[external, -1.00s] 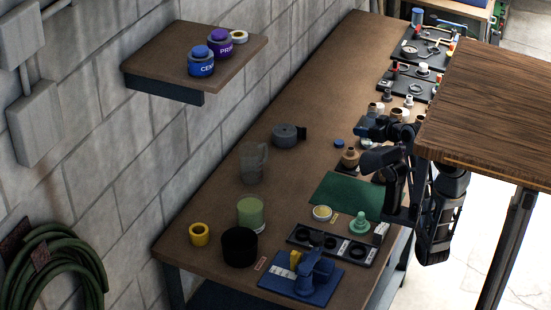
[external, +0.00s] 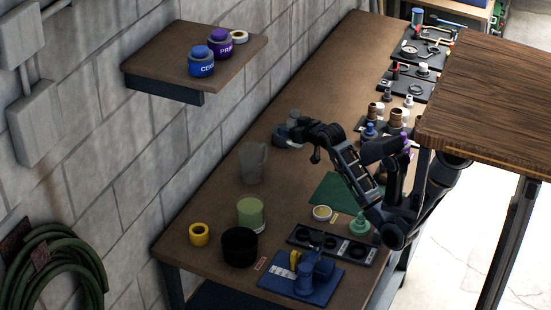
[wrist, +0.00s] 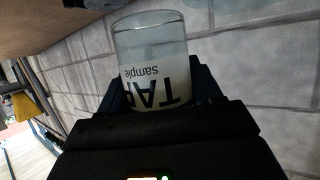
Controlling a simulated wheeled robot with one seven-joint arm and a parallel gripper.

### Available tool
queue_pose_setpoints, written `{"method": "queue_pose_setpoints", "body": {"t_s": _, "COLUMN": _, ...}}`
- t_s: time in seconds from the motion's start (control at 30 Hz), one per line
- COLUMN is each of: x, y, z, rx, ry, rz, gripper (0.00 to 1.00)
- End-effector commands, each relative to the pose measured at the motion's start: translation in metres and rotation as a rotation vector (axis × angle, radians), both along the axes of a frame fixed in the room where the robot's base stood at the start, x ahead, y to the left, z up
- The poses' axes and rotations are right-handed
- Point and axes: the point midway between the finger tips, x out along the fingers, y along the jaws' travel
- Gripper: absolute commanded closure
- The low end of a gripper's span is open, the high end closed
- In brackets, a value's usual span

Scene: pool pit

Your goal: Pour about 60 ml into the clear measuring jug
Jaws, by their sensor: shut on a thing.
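The clear measuring jug (external: 252,165) stands upright on the bench near the wall, in the external view. My gripper (external: 291,130) is behind and right of the jug, apart from it. It is shut on a clear round container labelled "TAP sample" (wrist: 150,45), which fills the middle of the wrist view. The label reads upside down there, and pale contents show through the wall. In the external view the held container is small and hard to make out. I cannot tell its exact tilt or how full it is. The jug looks empty from here.
A green-filled glass (external: 251,214), a black cup (external: 240,247) and a yellow ring (external: 199,234) stand nearer the front. A wall shelf (external: 160,73) holds two labelled jars. Bench to the jug's left is clear.

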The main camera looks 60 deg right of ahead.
Motion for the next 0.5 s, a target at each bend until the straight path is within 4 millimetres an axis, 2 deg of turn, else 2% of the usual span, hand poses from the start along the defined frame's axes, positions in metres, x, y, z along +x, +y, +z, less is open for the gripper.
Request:
{"method": "queue_pose_setpoints", "body": {"t_s": 0.03, "x": 0.014, "y": 0.011, "z": 0.003, "rx": 0.0, "ry": 0.0, "rz": 0.006, "gripper": 0.71}}
{"method": "queue_pose_setpoints", "body": {"t_s": 0.2, "x": 0.053, "y": 0.047, "z": 0.007, "rx": -0.001, "ry": -0.001, "rz": 0.015, "gripper": 0.71}}
{"method": "queue_pose_setpoints", "body": {"t_s": 0.5, "x": 0.11, "y": 0.118, "z": 0.019, "rx": 0.0, "ry": -0.001, "rz": 0.046, "gripper": 0.71}}
